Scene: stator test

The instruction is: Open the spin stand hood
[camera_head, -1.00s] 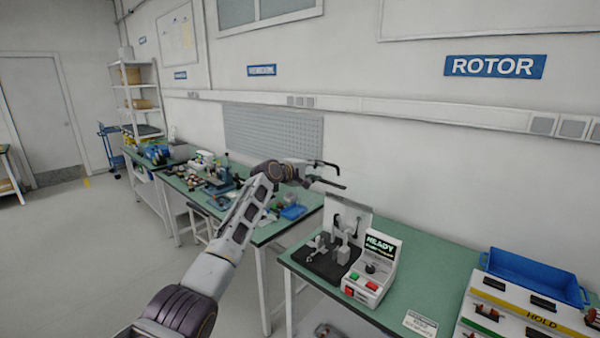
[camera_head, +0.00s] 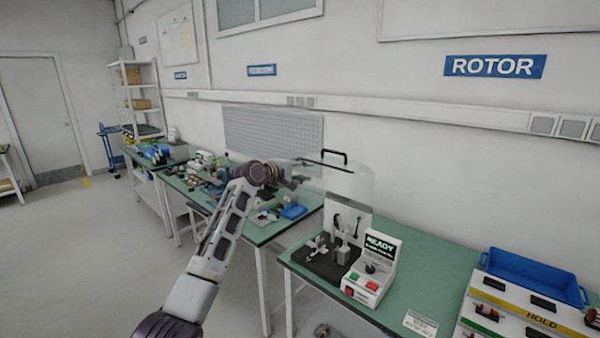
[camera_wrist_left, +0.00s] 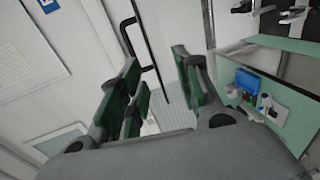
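The spin stand (camera_head: 325,265) is on the green bench, with its dark base and small fixtures uncovered. Its clear hood (camera_head: 350,187) stands raised above the back of the stand. The black hood handle (camera_head: 335,153) is at the top edge, and it also shows in the left wrist view (camera_wrist_left: 143,45). My left gripper (camera_head: 298,179) is just left of the raised hood, below the handle. In the left wrist view its green-padded fingers (camera_wrist_left: 163,85) are spread and empty, with the handle beyond them, apart as far as I can tell. My right gripper is out of view.
The control box (camera_head: 372,268) beside the stand reads READY and has green and red buttons. A blue bin (camera_head: 537,277) and a HOLD rack (camera_head: 525,315) are at the right. A cluttered bench (camera_head: 245,228) lies behind my left arm.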

